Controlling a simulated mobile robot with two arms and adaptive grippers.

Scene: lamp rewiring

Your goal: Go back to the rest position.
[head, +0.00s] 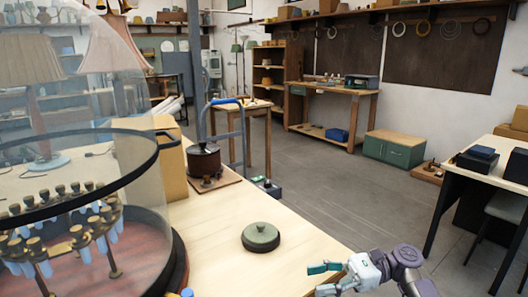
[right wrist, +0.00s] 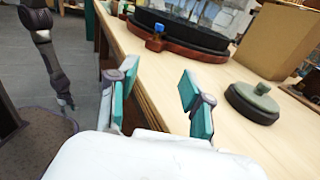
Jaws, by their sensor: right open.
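My right gripper (head: 324,279) is at the bottom of the head view, beside the right edge of the light wooden worktop (head: 222,228). Its teal-padded fingers are apart with nothing between them. In the right wrist view, the open fingers (right wrist: 158,98) show beside the worktop edge, with empty space between them. A round green lid-like piece with a knob (head: 260,237) lies on the worktop, apart from the gripper; it also shows in the right wrist view (right wrist: 254,101). I cannot make out my left gripper in either view.
A large glass dome (head: 128,190) with a dark band covers several small bulb-like pieces at left. Behind it are a cardboard box (head: 172,160) and a dark pot (head: 204,161) on a board. The grey floor (head: 330,190) to the right is mostly open.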

